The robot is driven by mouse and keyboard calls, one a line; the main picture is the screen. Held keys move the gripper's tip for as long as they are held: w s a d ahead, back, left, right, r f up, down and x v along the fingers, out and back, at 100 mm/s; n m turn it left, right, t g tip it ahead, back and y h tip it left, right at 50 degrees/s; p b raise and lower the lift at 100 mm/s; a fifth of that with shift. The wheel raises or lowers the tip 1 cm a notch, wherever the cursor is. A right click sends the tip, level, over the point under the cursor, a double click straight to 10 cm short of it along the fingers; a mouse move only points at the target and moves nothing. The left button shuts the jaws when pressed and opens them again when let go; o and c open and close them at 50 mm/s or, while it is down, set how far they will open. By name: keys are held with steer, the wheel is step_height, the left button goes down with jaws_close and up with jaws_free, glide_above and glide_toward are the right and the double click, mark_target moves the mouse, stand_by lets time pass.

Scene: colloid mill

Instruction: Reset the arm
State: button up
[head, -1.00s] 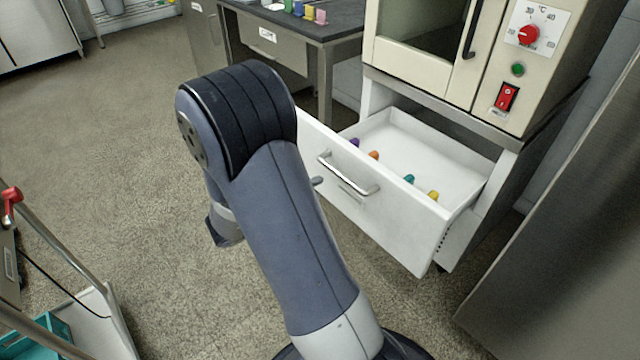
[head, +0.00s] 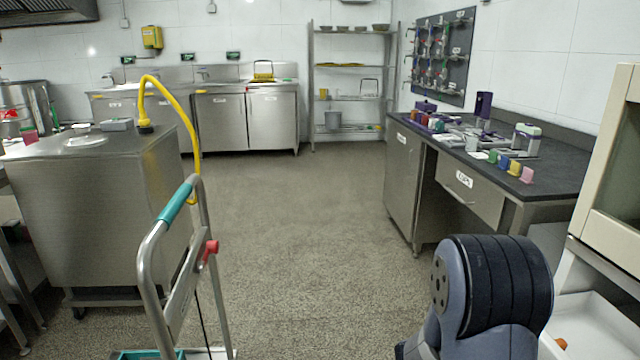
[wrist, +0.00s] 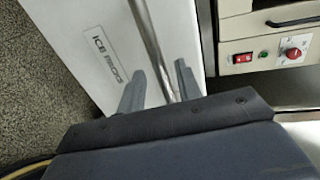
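My gripper (wrist: 160,70) shows in the wrist view with its two grey fingers apart. A silver bar (wrist: 147,35) in front of a white panel (wrist: 85,25) appears between the fingers, with gaps on both sides. I cannot tell how far the bar is from them. The panel carries a dark label beginning "ICE". In the head view my arm is folded at the lower right, its rounded dark joint uppermost; the gripper is hidden there.
The white drawer (head: 600,325) stands open at lower right, an orange item (head: 561,343) inside. A trolley with a teal grip (head: 176,205) stands at front left. A dark-topped workbench (head: 560,175) with colored pieces is at right. The middle floor (head: 290,230) is clear.

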steer(key=shift+x, duration=1.8)
